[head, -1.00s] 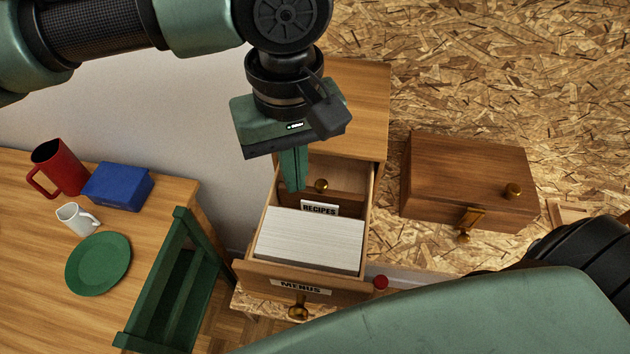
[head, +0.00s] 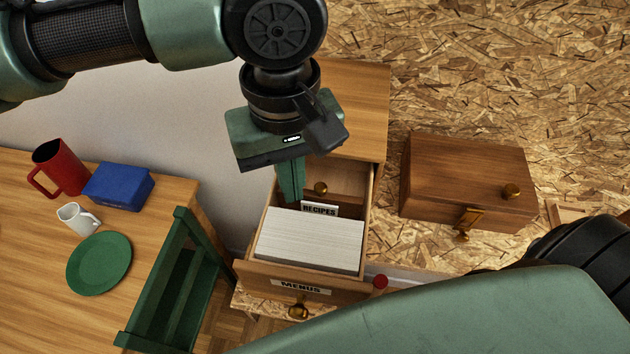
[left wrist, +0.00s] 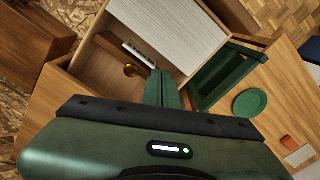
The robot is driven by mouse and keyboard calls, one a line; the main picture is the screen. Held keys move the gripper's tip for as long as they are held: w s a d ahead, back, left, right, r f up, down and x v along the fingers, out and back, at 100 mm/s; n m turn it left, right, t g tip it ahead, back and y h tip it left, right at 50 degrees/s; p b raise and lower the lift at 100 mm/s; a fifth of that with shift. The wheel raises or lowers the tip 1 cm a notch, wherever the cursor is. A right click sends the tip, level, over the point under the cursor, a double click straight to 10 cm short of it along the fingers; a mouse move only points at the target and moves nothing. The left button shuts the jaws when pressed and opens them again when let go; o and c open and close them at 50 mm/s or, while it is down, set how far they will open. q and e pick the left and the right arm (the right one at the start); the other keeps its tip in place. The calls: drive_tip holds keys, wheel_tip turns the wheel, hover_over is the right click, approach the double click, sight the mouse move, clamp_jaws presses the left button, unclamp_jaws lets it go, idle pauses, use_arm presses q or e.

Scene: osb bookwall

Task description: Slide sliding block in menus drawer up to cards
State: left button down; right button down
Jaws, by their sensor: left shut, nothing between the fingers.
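The menus drawer (head: 262,272) is pulled open, with a MENUS label and a brass pull on its front. White cards (head: 309,240) fill its front part. A gap of bare drawer floor shows between block and cards. My left gripper (head: 292,198) is shut and empty, its fingertips pointing down inside the drawer, left of the knob. My right gripper is out of view.
A closed wooden box (head: 465,175) with brass fittings stands at right. At left, a table holds a red mug (head: 60,168), blue box (head: 120,187), white cup (head: 77,218) and green plate (head: 98,263), beside a green chair (head: 175,290). My right arm crosses the lower right.

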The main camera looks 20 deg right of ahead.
use_arm(q)
drive_tip(key=shift+s+a+f, duration=0.1)
drive_tip(key=shift+s+a, duration=0.3)
drive_tip(key=shift+s, duration=0.2)
idle(0.8)
drive_tip(key=shift+p, duration=0.3)
wheel_tip(320, 180, up, 7)
drive_tip(key=p, duration=0.7)
idle(0.4)
